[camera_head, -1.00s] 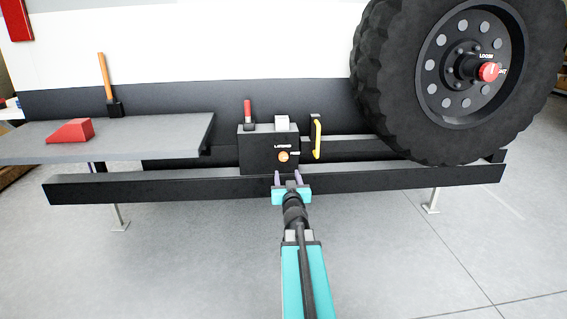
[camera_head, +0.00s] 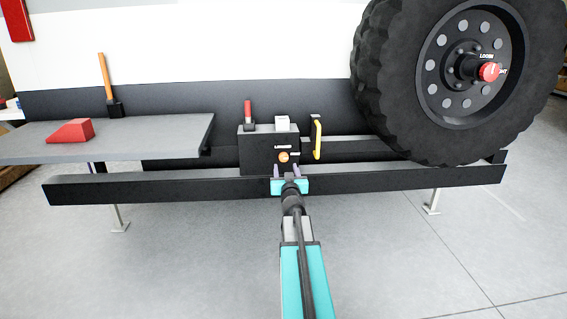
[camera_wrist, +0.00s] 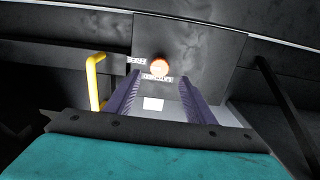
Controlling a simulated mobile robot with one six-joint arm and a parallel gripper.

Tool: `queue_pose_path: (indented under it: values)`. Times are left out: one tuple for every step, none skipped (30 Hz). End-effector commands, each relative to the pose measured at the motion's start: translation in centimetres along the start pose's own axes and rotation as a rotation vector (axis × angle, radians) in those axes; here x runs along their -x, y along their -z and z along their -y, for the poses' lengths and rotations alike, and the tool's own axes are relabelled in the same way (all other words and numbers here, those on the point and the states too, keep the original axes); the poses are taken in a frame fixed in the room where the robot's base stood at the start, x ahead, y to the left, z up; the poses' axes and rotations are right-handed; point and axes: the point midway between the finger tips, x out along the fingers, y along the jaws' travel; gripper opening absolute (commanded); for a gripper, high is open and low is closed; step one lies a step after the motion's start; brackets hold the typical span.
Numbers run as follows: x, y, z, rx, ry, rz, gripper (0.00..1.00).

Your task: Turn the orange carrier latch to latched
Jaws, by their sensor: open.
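The orange carrier latch (camera_head: 283,157) is a small round knob on the front face of a dark box (camera_head: 256,150) on the chassis beam. White labels sit beside it, too small to read surely. In the wrist view the latch (camera_wrist: 160,66) shows just beyond the fingertips, between their lines. My gripper (camera_head: 287,170) is right in front of the box, slightly below the latch. In the wrist view my gripper (camera_wrist: 157,88) has its two purple fingers apart with nothing between them. I see no contact with the latch.
A yellow handle (camera_head: 317,138) stands close right of the box. A red-handled tool (camera_head: 248,114) and a white block (camera_head: 282,123) are on top. A grey shelf (camera_head: 160,138) with a red wedge (camera_head: 71,131) is left. A big wheel (camera_head: 385,90) is right.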

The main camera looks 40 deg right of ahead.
Motion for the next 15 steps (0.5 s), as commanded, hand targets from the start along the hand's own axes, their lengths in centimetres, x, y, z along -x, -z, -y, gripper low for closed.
queue_pose_path:
  values:
    - [-0.7,0.0,0.0,0.001,0.0,0.0,0.49]
    - [-0.9,0.0,0.0,0.001,0.0,0.0,0.49]
    - [-1.3,0.0,0.0,0.0,0.0,0.0,0.49]
    - [-1.5,0.0,0.0,0.0,0.0,0.0,0.49]
    - [-1.8,0.0,0.0,0.0,0.0,0.0,0.49]
    - [-2.1,0.0,0.0,0.0,0.0,0.0,0.49]
    - [-2.4,0.0,0.0,0.0,0.0,0.0,0.49]
    - [-2.6,0.0,0.0,0.0,0.0,0.0,0.49]
    - [-2.9,0.0,0.0,0.001,0.0,0.0,0.49]
    - [-3.2,0.0,0.0,0.001,0.0,0.0,0.49]
    - [-3.4,0.0,0.0,0.0,0.0,0.0,0.49]
    - [-3.8,0.0,0.0,0.0,0.0,0.0,0.49]
    - [-4.0,0.0,0.0,0.0,0.0,0.0,0.49]
    - [-4.3,0.0,0.0,0.0,0.0,0.0,0.49]
    - [-4.6,0.0,0.0,0.0,0.0,0.0,0.49]
